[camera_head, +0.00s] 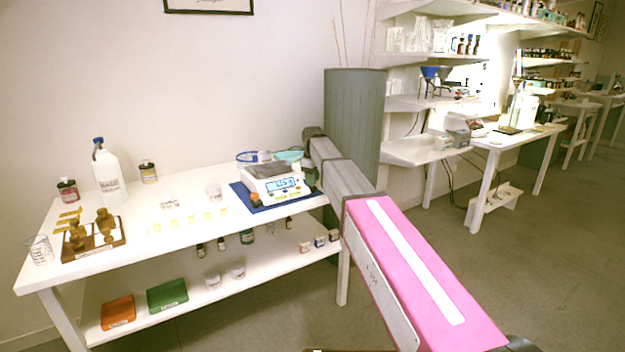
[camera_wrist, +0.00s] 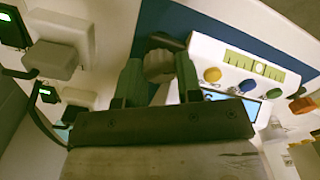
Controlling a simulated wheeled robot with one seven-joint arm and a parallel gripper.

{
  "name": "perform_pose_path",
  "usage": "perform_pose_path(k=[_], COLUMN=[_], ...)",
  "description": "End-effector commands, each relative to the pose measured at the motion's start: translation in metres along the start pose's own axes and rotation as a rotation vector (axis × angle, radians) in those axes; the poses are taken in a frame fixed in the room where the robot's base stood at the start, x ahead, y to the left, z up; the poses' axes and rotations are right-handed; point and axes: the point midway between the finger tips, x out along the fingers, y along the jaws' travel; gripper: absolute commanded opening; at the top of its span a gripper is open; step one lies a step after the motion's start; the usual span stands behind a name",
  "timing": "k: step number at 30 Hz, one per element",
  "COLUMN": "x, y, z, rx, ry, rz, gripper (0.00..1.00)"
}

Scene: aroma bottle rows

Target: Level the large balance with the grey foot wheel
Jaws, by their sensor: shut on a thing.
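The large balance (camera_head: 272,182) is a white box with a lit blue display, standing on a blue mat (camera_head: 245,199) at the right end of the white table. In the wrist view its front panel (camera_wrist: 205,48) shows coloured buttons and a pale green strip with tick marks (camera_wrist: 255,66); no bubble can be made out on it. The grey foot wheel (camera_wrist: 158,65) is at the balance's edge, between the two fingers of my gripper (camera_wrist: 156,80), which is shut on it. An orange wheel (camera_wrist: 303,104) is at the other side.
A teal dish (camera_head: 289,156) is at the balance's back. Bottles, a beaker (camera_head: 40,249) and a brown weight rack (camera_head: 93,247) fill the table's left.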

Motion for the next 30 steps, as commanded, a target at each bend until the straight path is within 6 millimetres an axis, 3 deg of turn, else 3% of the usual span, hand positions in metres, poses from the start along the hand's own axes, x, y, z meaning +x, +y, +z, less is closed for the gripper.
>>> perform_pose_path(k=[9,10,12,23,30], x=[-0.001,-0.001,0.000,-0.005,-0.042], y=[0.000,0.000,0.000,0.000,0.001], z=[-0.001,-0.001,-0.001,0.000,-0.001], rx=[0.000,0.000,0.000,0.001,0.001], ry=[0.002,0.001,0.001,0.001,0.002], rz=[0.000,0.000,0.000,0.001,0.002], gripper=[0.09,0.43,0.59,0.59,0.59])
